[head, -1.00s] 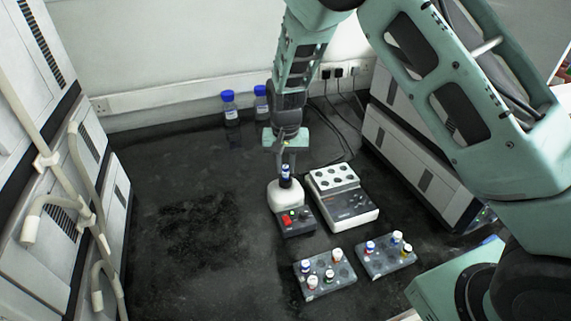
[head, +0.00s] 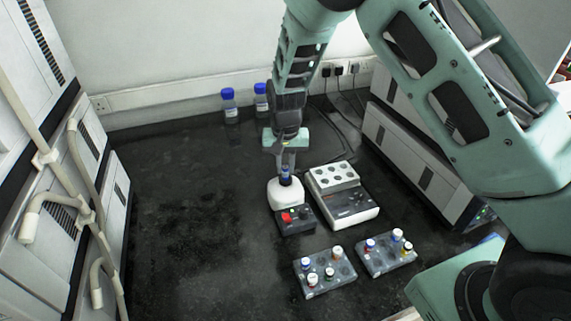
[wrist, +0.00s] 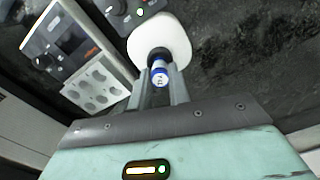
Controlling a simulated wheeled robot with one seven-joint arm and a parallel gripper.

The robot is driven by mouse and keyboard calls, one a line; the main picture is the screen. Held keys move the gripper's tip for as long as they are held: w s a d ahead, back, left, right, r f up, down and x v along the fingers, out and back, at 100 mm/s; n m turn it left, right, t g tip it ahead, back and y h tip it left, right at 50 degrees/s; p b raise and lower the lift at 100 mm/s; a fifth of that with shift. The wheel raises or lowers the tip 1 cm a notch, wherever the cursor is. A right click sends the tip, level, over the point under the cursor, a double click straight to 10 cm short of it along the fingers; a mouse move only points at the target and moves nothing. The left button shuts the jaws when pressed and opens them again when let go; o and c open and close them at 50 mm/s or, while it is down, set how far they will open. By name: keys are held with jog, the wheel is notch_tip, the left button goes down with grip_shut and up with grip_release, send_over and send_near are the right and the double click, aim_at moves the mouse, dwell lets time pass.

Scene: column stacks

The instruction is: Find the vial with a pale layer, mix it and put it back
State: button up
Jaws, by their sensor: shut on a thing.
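My gripper (head: 286,168) is shut on a vial (head: 285,173) with a blue cap and a white label. It holds the vial upright at the dark cup on top of the white vortex mixer (head: 284,194). In the wrist view the vial (wrist: 159,77) is between the fingertips, its lower end at the mixer's dark cup. Whether it presses on the cup is hard to tell. No layer inside it can be made out. Two grey racks, the left one (head: 340,284) and the right one (head: 381,268), hold several capped vials and have empty holes.
A white block heater (head: 345,197) with a top of empty wells stands right of the mixer. Two blue-capped bottles (head: 229,104) stand at the back. Grey-white instruments flank the bench on both sides. The bench at left is clear.

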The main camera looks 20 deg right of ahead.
aim_at(285, 167)
jog(key=shift+f, duration=0.15)
jog(key=shift+f, duration=0.25)
jog(key=shift+f+b, duration=0.3)
jog(key=shift+f, duration=0.05)
dwell(0.8)
jog(key=shift+r, duration=0.15)
dwell(1.6)
jog(key=shift+r+p, duration=2.5)
jog(key=shift+r, duration=0.4)
